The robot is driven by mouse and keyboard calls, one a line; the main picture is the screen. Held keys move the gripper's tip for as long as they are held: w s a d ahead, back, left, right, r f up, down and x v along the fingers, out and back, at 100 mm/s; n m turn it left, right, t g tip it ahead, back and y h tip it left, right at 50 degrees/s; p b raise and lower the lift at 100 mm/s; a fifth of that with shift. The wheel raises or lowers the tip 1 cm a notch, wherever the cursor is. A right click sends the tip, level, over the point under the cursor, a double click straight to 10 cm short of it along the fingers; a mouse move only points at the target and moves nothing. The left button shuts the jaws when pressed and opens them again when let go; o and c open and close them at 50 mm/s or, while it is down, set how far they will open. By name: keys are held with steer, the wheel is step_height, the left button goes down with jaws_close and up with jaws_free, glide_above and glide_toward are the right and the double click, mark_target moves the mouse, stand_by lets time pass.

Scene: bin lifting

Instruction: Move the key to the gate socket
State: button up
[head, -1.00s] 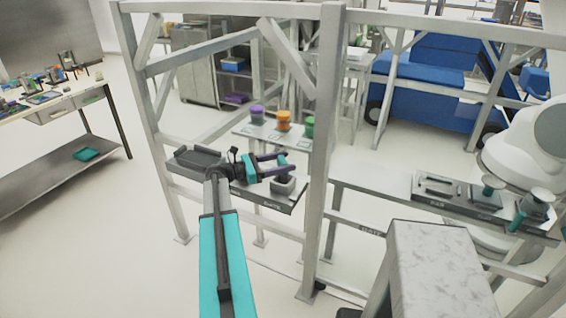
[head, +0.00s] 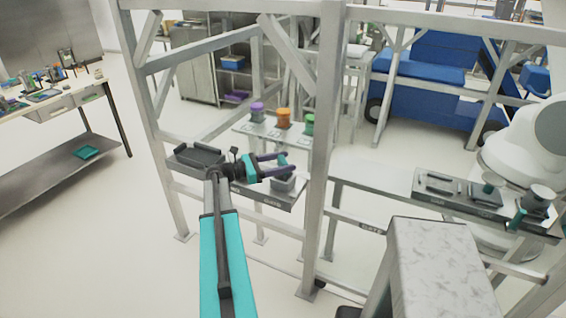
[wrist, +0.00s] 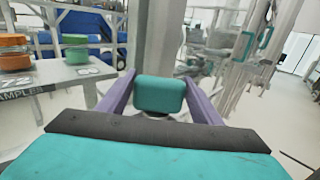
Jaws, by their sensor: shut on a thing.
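My gripper (head: 283,166) is over the small shelf marked GATE, inside the grey frame. Its two purple fingers are shut on the key, a teal rounded block (wrist: 159,94) seen between the fingertips in the wrist view. In the head view the key (head: 282,160) is small and partly hidden by the fingers. The gate socket, a grey block (head: 284,184) on the right end of the shelf, shows just below the fingers. I cannot tell whether the key touches it.
A dark tray (head: 196,158) lies at the shelf's left end. A frame post (head: 322,150) stands close right of the gripper. Purple, orange and green jars (head: 283,119) stand on a table behind. A bench (head: 385,197) with a dark fixture is at right.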

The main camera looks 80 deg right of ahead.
steer(key=shift+f, duration=0.3)
stand_by(0.6)
steer(key=o, duration=1.8)
steer(key=shift+c, duration=0.2)
steer(key=shift+r+p, duration=2.85)
steer(key=shift+r, duration=1.65)
